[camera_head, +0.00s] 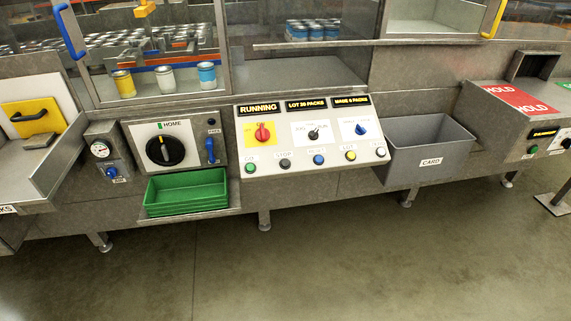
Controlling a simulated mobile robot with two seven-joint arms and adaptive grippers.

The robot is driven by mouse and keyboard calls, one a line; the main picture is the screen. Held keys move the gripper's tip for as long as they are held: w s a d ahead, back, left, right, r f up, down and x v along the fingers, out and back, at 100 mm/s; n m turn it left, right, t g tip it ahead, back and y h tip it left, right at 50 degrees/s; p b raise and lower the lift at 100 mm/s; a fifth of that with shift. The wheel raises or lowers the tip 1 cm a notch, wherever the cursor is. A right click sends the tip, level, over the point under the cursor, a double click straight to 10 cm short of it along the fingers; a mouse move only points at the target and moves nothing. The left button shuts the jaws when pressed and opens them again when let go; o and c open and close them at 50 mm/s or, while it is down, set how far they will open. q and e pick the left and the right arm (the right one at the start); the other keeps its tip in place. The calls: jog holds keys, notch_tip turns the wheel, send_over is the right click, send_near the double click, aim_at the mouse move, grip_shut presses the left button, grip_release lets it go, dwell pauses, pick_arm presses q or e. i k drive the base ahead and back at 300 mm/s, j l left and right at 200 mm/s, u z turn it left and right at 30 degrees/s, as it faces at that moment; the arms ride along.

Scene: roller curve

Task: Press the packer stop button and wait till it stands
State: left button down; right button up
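The packer's white control panel (302,139) stands in the middle of the view. Its left display (258,108) reads RUNNING. Along its front edge is a row of round buttons. The dark stop button (285,163), under a label that seems to read STOP, is second from the left. A green button (250,168) is to its left, and a blue button (318,160) and a yellow button (351,156) are to its right. A red rotary switch on yellow (263,132) sits above. Neither of my grippers is in view.
A grey CARD bin (429,146) juts out right of the panel. Green trays (187,192) sit on a shelf at its left, below a black HOME knob (165,150). Cans (165,78) stand behind the window. The floor (300,270) in front is clear.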

aim_at(284, 163)
jog(key=i+l+u, duration=0.1)
jog(key=u, duration=0.4)
jog(key=i+l+u, duration=0.35)
jog(key=l, duration=0.25)
jog(key=i+l+u, duration=0.2)
jog(key=l, duration=0.15)
jog(key=i+l, duration=0.1)
jog(key=l, duration=0.35)
jog(key=i+l, duration=0.15)
jog(key=l, duration=0.25)
jog(key=i+l+u, duration=0.1)
jog(key=l, duration=0.35)
jog(key=i+l, duration=0.1)
jog(key=l, duration=0.3)
